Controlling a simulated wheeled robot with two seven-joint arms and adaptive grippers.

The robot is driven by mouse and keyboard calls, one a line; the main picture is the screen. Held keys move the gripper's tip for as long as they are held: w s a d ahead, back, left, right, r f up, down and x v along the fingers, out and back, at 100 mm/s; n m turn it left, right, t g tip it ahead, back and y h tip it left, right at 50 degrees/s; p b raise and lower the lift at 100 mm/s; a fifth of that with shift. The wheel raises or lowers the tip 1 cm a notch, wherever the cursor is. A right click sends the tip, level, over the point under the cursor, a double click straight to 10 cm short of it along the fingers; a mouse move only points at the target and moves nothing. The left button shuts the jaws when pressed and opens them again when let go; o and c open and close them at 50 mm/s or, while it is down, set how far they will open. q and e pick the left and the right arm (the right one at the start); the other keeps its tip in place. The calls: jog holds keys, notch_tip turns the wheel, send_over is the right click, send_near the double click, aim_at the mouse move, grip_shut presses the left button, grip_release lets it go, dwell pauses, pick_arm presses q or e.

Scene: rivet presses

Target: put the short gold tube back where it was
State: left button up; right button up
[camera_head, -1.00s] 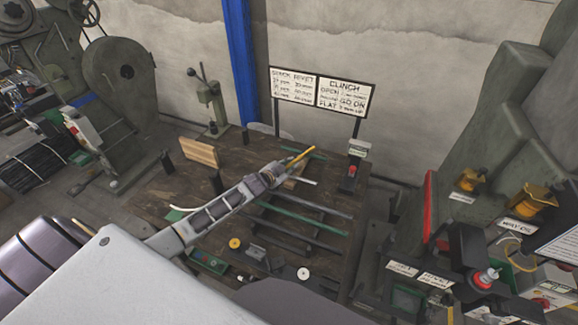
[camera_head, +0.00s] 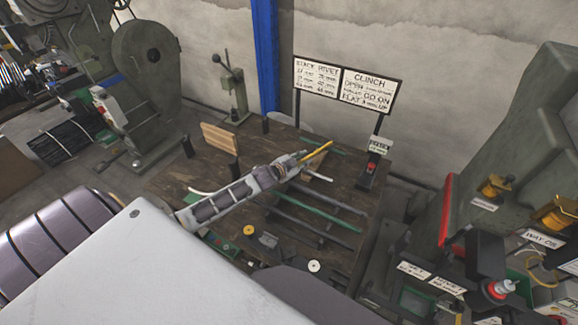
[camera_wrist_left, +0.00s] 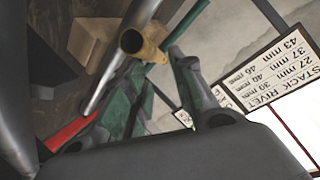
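The short gold tube (camera_head: 318,152) shows at the tip of my left gripper (camera_head: 291,164) in the head view, slanting up and to the right. In the left wrist view the gold tube (camera_wrist_left: 147,44) turns its open round end towards the camera. One finger (camera_wrist_left: 193,85) is close to the tube's right side. Whether the fingers press on the tube cannot be seen. A pale tube (camera_head: 318,176) and a green tube (camera_head: 314,206) lie near the gripper over the table. My right gripper is not in view.
A sign (camera_head: 345,82) stands behind. Presses (camera_head: 150,75) are at the left, with more machinery (camera_head: 525,150) at the right.

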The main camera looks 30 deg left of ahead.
pick_arm(q)
jog(key=v, duration=0.8)
dwell(0.5)
jog(key=shift+r, duration=0.1)
dwell(0.8)
